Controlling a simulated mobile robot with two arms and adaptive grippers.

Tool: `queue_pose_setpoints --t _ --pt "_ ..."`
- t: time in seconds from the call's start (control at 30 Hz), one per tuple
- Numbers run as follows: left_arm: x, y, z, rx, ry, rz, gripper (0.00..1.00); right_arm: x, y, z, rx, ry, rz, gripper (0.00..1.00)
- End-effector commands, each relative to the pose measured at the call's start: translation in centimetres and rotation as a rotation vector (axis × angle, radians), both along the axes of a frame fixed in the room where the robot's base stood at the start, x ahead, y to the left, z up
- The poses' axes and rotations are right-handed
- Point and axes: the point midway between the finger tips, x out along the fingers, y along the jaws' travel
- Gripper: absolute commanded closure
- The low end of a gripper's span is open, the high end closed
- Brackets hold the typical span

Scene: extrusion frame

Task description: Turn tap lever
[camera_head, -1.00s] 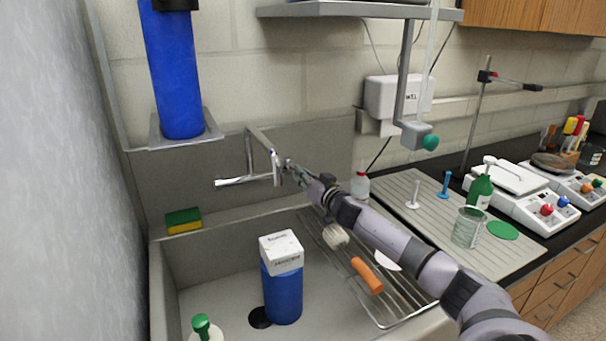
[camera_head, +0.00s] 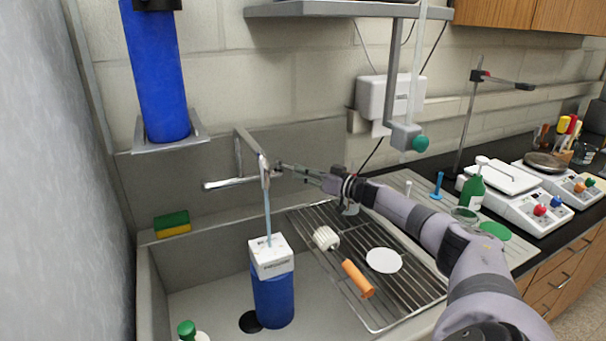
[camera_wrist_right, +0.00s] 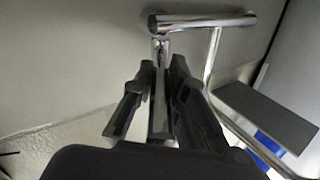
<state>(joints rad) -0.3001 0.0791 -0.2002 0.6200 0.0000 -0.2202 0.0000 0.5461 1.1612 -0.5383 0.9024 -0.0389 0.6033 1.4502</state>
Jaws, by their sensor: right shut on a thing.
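The chrome tap (camera_head: 228,183) is mounted at the sink's back wall. A thin bluish stream of water (camera_head: 267,213) falls from it onto a white labelled block on top of a blue cylinder (camera_head: 273,300) in the sink. My right gripper (camera_head: 277,168) reaches in from the right to the tap's front end. In the right wrist view, the gripper (camera_wrist_right: 160,108) has its two black fingers on either side of the chrome tap lever (camera_wrist_right: 160,52), closed on it. The fingertips are small in the head view. My left gripper is not in view.
A sponge (camera_head: 172,224) lies on the sink's back left ledge. A blue column (camera_head: 157,75) and a metal shelf (camera_head: 345,10) are above.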

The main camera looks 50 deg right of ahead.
Motion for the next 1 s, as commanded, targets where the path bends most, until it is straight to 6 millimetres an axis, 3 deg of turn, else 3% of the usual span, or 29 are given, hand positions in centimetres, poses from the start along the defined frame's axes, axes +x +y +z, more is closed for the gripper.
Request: queue_pose_setpoints --t 0.2,0.23,0.53,1.0 --pt "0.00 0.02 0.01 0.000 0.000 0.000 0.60 0.00 0.06 -0.11 0.000 0.002 0.000 1.00" --pt "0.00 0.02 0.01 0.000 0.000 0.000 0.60 0.01 0.07 -0.11 -0.001 0.002 0.000 0.85" --pt "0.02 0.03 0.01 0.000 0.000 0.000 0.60 0.01 0.11 -0.12 -0.001 0.002 0.001 0.65" --pt "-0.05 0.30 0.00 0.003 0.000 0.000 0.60 -0.71 -0.12 -0.25 -0.002 0.004 -0.001 0.65"
